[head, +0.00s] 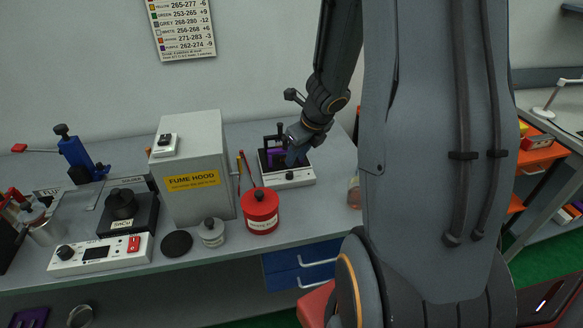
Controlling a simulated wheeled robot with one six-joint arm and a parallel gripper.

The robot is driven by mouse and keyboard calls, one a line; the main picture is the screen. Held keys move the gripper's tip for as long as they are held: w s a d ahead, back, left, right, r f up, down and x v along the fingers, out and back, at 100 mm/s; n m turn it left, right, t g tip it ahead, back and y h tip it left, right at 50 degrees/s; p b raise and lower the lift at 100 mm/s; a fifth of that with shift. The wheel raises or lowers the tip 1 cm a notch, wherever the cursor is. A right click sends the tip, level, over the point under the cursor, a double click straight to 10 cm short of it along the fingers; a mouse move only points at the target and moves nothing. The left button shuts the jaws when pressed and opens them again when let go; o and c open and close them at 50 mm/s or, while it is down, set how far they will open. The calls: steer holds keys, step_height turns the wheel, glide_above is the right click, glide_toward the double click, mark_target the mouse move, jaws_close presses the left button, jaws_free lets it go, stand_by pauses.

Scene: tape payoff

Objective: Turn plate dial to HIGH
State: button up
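A low white unit with a dark top (303,178) sits on the bench right of the fume hood. A small black knob (289,176) is on its front face; I cannot read any marks around it. A purple part (275,157) and black uprights stand on the unit. My gripper (292,152) is just above this unit, behind the knob, pointing down. Its fingers are small and dark there, so I cannot tell whether they are open or shut. At the front left, a white control box (100,265) has another black knob (65,253), a dark display and a red switch.
A grey fume hood (195,150) stands left of my gripper. A red canister (260,211) and a grey lidded jar (211,232) stand in front. My arm blocks the right side.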

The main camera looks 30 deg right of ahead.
mark_target(289, 173)
steer(key=shift+n, duration=0.5)
steer(key=b+x, duration=0.3)
steer(key=x, duration=0.5)
steer(key=shift+s, duration=0.2)
jaws_close()
